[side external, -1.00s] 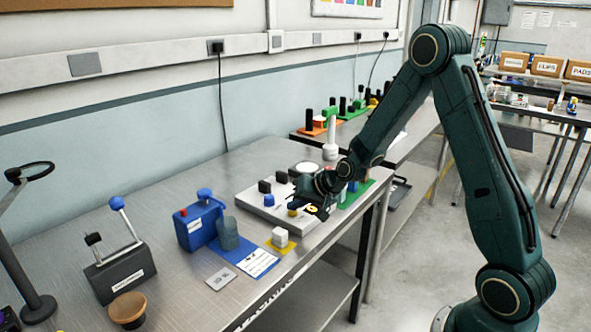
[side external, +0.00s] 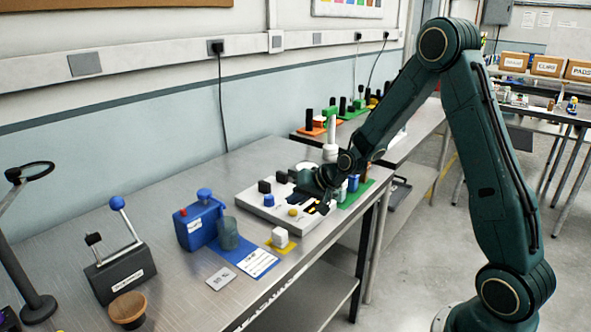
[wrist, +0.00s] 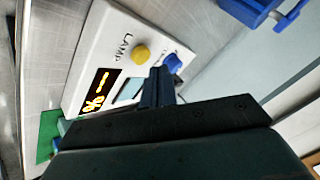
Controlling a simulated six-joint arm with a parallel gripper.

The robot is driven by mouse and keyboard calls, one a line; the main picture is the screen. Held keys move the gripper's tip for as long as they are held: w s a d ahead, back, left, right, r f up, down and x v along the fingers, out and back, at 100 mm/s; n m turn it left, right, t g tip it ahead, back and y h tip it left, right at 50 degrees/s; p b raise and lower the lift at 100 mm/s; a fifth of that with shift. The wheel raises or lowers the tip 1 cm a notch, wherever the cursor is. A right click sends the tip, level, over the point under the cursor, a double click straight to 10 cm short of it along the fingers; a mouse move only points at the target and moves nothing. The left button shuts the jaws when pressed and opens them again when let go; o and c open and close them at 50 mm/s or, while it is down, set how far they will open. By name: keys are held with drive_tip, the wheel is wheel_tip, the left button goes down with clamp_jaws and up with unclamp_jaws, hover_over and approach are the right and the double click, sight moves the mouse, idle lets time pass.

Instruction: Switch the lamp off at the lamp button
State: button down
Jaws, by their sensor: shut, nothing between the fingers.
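The white panel (side external: 246,201) lies on the steel bench. In the wrist view its round yellow button (wrist: 140,53) sits beside the printed word LAMP (wrist: 123,47). The yellow button also shows uncovered in the side view (side external: 293,212). A blue button (wrist: 173,63) is on the panel beyond it, and it shows in the side view too (side external: 268,200). My gripper (wrist: 160,72) is shut and empty. In the side view it is to the right of the yellow button and apart from it. A dark display (wrist: 98,90) with orange marks is lit.
A white post (side external: 330,140) rises behind my wrist. The bench front is open.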

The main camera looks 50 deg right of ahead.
sight(296, 213)
drive_tip(key=shift+r, duration=0.1)
wheel_tip(296, 213, up, 6)
drive_tip(key=shift+f, duration=0.1)
idle(0.8)
drive_tip(key=s+a+r+n+g, duration=0.1)
drive_tip(key=s+a+r+n, duration=0.1)
drive_tip(key=s+a+r, duration=0.3)
drive_tip(key=s+a+r+n+g, duration=0.1)
drive_tip(key=s+a+r+n, duration=0.2)
drive_tip(key=s, duration=0.4)
drive_tip(key=s+a+r+n, duration=0.1)
drive_tip(key=s, duration=0.8)
drive_tip(key=s+a+r+n+g+h, duration=0.1)
drive_tip(key=s+r, duration=0.1)
drive_tip(key=s, duration=0.8)
drive_tip(key=shift+s+a+r+n+g, duration=0.2)
drive_tip(key=shift+a+n+g, duration=0.1)
drive_tip(key=shift+n, duration=0.1)
drive_tip(key=shift+w, duration=0.1)
